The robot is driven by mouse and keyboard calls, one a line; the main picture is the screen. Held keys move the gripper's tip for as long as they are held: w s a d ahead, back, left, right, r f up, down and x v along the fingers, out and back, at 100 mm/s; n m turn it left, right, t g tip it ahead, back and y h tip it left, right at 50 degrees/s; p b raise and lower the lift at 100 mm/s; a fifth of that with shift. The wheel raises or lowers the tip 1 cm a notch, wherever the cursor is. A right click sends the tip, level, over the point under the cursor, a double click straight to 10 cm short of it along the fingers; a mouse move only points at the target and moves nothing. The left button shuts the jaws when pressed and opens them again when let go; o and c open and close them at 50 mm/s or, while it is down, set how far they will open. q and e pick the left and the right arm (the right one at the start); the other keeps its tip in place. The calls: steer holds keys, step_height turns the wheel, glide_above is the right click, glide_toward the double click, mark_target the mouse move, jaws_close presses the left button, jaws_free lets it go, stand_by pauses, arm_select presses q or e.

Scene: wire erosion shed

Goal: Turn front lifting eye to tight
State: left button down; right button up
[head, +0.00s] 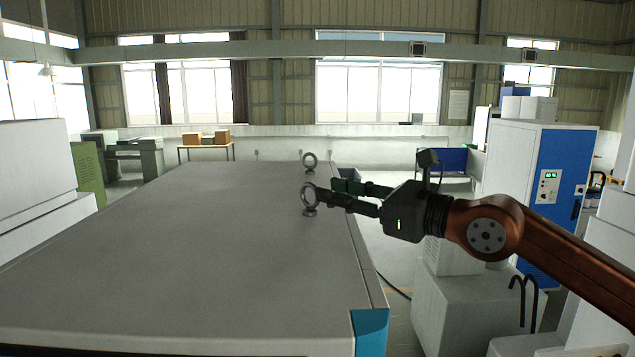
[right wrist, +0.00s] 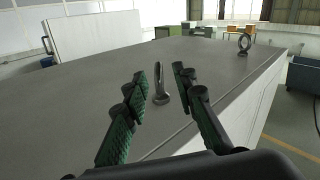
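The front lifting eye (head: 309,209) is a dark metal ring on a short round base, standing upright near the right edge of the grey machine top (head: 200,250). My right gripper (head: 328,191) reaches in from the right, with its fingertips close beside this eye. In the right wrist view my right gripper (right wrist: 160,82) is open, and the front lifting eye (right wrist: 162,98) shows nearly edge-on in the gap between the two green-padded fingers. I see a gap on both sides. Whether the eye's base sits flush is too small to tell. My left gripper is out of view.
A second lifting eye (head: 310,169) stands farther back on the same top; it also shows in the right wrist view (right wrist: 244,45). A blue and white cabinet (head: 560,190) stands at the right. The rest of the machine top is clear.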

mark_target(315, 186)
steer(key=p+x, duration=0.1)
steer(key=x, duration=0.3)
steer(key=shift+a+r, duration=0.15)
steer(key=shift+a, duration=0.05)
steer(key=shift+w+a+p, duration=0.15)
steer(key=shift+a+p, duration=0.05)
steer(key=shift+p, duration=0.15)
steer(key=shift+w, duration=0.15)
jaws_close()
